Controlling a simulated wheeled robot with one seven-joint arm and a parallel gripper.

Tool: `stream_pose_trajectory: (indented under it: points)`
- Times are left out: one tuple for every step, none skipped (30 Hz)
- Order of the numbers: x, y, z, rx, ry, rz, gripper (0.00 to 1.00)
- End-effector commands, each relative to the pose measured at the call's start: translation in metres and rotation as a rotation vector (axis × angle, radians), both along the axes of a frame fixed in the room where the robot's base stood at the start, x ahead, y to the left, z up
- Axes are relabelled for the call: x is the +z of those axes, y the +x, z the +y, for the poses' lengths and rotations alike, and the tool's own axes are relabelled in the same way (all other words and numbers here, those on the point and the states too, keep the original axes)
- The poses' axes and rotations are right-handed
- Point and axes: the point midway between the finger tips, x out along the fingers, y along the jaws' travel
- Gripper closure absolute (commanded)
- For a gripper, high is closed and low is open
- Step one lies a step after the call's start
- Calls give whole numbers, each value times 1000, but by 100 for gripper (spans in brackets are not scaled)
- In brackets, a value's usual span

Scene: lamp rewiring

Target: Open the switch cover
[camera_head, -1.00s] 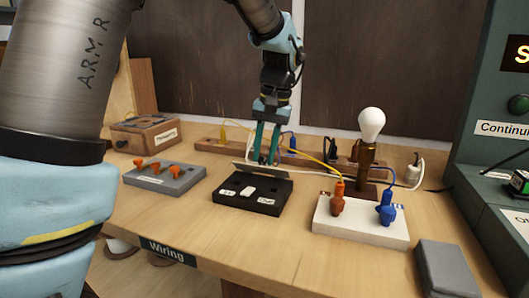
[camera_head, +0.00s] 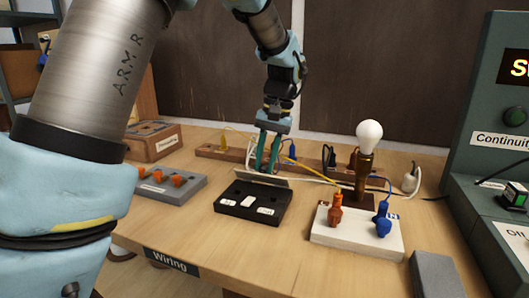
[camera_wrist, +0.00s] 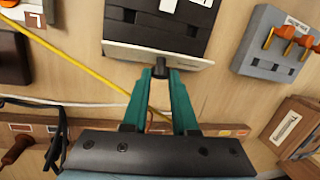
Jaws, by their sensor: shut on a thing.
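The switch box (camera_head: 232,212) is a black, low box on the bench, with small white labels on its face. Its cover (camera_head: 262,179) is a thin flap that stands raised along the box's rear edge. In the wrist view the cover (camera_wrist: 150,54) shows as a pale edge below the black box (camera_wrist: 168,33). My gripper (camera_head: 266,168) is behind the box at the cover. In the wrist view my gripper (camera_wrist: 160,72) has its teal fingers closed around a small dark knob (camera_wrist: 160,62) at the cover's edge. The fingertips partly hide the knob.
A grey block with orange terminals (camera_head: 165,187) is at left, a wooden box (camera_head: 152,142) behind it. A white base (camera_head: 350,238) with orange and blue plugs and a lamp bulb (camera_head: 369,132) is at right. A wooden strip (camera_head: 208,150) with cables runs behind my gripper.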

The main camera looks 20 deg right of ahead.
Motion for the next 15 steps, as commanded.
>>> stream_pose_trajectory:
  points:
    - [8,2,-2,1,23,24,100]
    - [8,3,-2,1,36,38,100]
    - [8,4,-3,0,54,57,100]
    - [8,5,-4,1,69,73,100]
    - [8,6,-5,1,84,89,100]
    - [8,7,-6,1,104,110,100]
    - [7,8,-7,0,118,127,100]
    - [6,9,-8,1,135,144,100]
    - [6,10,-9,0,155,166,100]
    - [4,11,-9,2,171,184,100]
    - [4,12,-10,2,186,200,100]
    - [2,13,-12,2,207,222,100]
    - [2,14,-12,1,223,240,100]
    - [0,15,-13,0,239,257,100]
    - [-1,16,-15,0,259,278,100]
